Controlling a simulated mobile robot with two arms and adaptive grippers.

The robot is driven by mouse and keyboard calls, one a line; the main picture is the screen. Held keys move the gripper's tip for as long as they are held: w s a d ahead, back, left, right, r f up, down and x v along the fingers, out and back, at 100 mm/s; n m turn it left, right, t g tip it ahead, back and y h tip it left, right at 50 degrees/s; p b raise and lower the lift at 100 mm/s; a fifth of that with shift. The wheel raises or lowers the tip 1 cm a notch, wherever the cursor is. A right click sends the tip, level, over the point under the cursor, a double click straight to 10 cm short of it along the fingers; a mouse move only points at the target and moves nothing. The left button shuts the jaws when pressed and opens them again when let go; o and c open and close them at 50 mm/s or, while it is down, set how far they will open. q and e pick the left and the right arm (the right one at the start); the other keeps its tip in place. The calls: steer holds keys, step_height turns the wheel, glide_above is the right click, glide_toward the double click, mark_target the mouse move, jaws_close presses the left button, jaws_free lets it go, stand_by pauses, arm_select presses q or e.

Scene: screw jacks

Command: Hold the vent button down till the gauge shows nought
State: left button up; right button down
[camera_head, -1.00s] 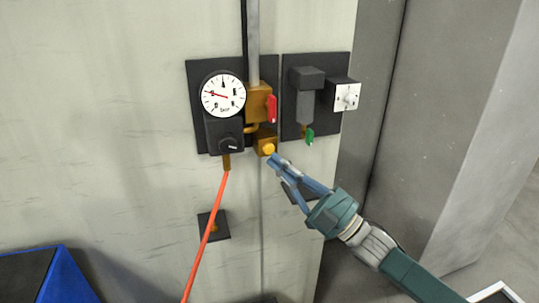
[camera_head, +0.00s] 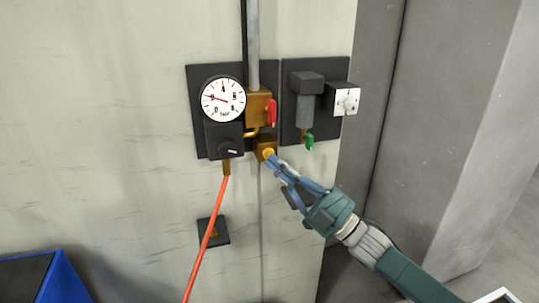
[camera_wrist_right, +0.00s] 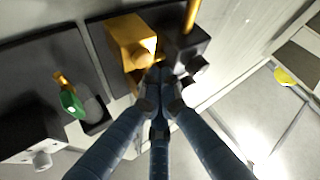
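The gauge (camera_head: 223,99) has a white dial, and its red needle points left and slightly up. The vent button (camera_head: 268,153) is a round yellow knob on a small brass block below the red-handled valve. My right gripper (camera_head: 272,160) has its blue fingers drawn together, with the tips right at the button. The button also shows in the right wrist view (camera_wrist_right: 143,60), just beside the closed fingertips (camera_wrist_right: 160,75). I cannot tell whether the tips touch it or whether it is pressed. Nothing shows held between the fingers. My left gripper is out of view.
A red lever (camera_head: 272,112) sits just above the button, and a green lever (camera_head: 310,142) is to its right. A white-faced knob box (camera_head: 347,99) is farther right. An orange hose (camera_head: 207,237) hangs below the gauge. A blue-edged object (camera_head: 63,277) stands lower left.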

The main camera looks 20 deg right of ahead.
steer(key=shift+w, duration=0.1)
stand_by(0.7)
steer(key=shift+w, duration=0.35)
steer(key=shift+w+r+b, duration=0.1)
steer(key=shift+w+b, duration=0.25)
steer(key=shift+w, duration=0.1)
stand_by(2.4)
steer(key=shift+s+p, duration=0.3)
steer(key=shift+s, duration=0.6)
steer(key=s+p, duration=0.1)
steer(key=s, duration=0.4)
steer(key=shift+p, duration=0.35)
